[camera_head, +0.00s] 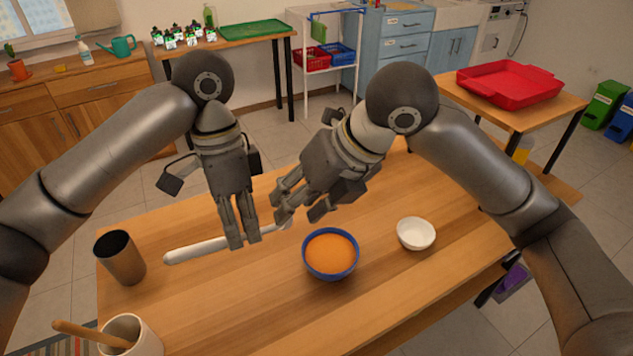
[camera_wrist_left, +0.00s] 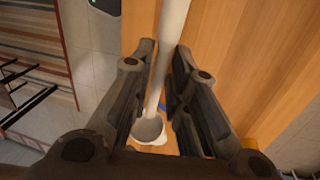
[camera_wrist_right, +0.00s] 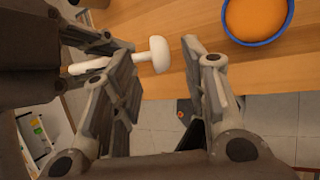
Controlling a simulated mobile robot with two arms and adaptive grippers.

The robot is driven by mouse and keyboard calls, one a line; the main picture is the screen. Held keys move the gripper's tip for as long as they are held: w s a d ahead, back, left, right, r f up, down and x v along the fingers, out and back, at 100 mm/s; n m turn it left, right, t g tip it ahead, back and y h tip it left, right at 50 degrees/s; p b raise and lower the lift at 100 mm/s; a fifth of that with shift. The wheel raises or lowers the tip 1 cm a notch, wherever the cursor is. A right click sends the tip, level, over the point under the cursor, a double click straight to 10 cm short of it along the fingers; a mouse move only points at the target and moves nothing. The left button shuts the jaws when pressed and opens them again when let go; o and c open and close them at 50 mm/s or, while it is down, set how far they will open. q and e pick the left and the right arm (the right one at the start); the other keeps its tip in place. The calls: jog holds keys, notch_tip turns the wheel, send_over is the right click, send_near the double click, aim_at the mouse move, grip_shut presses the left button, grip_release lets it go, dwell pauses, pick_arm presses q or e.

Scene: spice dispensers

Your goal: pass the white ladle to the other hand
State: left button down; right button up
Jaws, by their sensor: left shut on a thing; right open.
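The white ladle (camera_head: 198,248) is held over the table by my left gripper (camera_head: 240,242), which is shut on its handle. The handle sticks out to the left in the head view, and the bowl end is partly hidden by my grippers. In the left wrist view the handle (camera_wrist_left: 174,30) runs between the fingers to the bowl (camera_wrist_left: 150,128). My right gripper (camera_head: 300,211) is open, just right of the left one. In the right wrist view the ladle's bowl (camera_wrist_right: 160,55) shows in the gap between its fingertips; I cannot tell whether they touch.
A blue bowl with orange contents (camera_head: 330,254) stands below and right of the grippers. A small white bowl (camera_head: 416,233) is further right. A dark cup (camera_head: 120,257) and a white crock (camera_head: 132,338) with a wooden tool stand at the left. The table (camera_head: 240,300) is bare at front centre.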

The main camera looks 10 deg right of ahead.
jog(key=shift+x, duration=2.3)
grip_shut()
pick_arm(q)
jog(key=c, duration=1.4)
grip_release()
jog(key=shift+c, duration=0.2)
